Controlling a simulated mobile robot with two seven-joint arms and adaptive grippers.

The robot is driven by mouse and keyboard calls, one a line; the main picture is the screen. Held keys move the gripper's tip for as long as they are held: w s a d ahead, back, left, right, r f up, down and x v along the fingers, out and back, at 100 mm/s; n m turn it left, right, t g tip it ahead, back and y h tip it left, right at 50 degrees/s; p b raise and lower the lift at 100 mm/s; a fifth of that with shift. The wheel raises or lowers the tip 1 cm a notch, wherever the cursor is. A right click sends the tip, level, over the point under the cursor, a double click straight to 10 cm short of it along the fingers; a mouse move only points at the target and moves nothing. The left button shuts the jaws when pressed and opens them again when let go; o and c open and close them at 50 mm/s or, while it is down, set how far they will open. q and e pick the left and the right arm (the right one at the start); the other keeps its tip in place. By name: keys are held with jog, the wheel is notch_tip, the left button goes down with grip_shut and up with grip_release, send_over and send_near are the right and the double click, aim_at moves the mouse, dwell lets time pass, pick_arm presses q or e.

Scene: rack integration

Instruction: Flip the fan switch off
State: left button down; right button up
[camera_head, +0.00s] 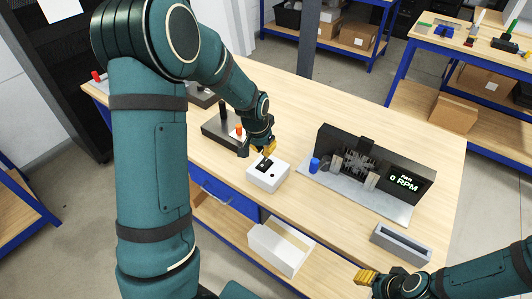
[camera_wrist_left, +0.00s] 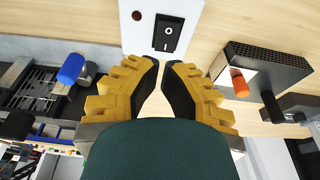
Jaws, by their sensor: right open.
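The white switch box (camera_head: 267,175) stands on the table with a black rocker switch (camera_wrist_left: 168,33) on top. White marks show on the rocker; which side is pressed is hard to tell. A small dark red light (camera_wrist_left: 137,15) sits beside it. My left gripper (camera_head: 267,150) is just above the box, fingers pointing down at it. In the left wrist view its fingertips (camera_wrist_left: 162,64) lean close together with a narrow gap, nothing between them, just short of the rocker. The fan unit (camera_head: 358,160) has a display (camera_head: 404,180) reading FAN 0 RPM. My right gripper (camera_head: 366,277) is open and empty at the lower right.
A dark block with an orange knob (camera_wrist_left: 239,83) stands close to the left gripper. A blue knob (camera_head: 315,165) is on the fan unit's plate. A grey tray (camera_head: 401,243) lies at the table's front edge.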

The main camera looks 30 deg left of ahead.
pick_arm(q)
jog(key=s+r, duration=0.1)
jog(key=r, duration=0.2)
jog(key=s+r, duration=0.1)
jog(key=r, duration=0.1)
jog(key=shift+s+a, duration=0.1)
jog(key=shift+s, duration=0.2)
pick_arm(e)
jog(key=shift+w, duration=0.2)
pick_arm(q)
jog(key=shift+s, duration=0.15)
pick_arm(e)
jog(key=shift+s, duration=0.1)
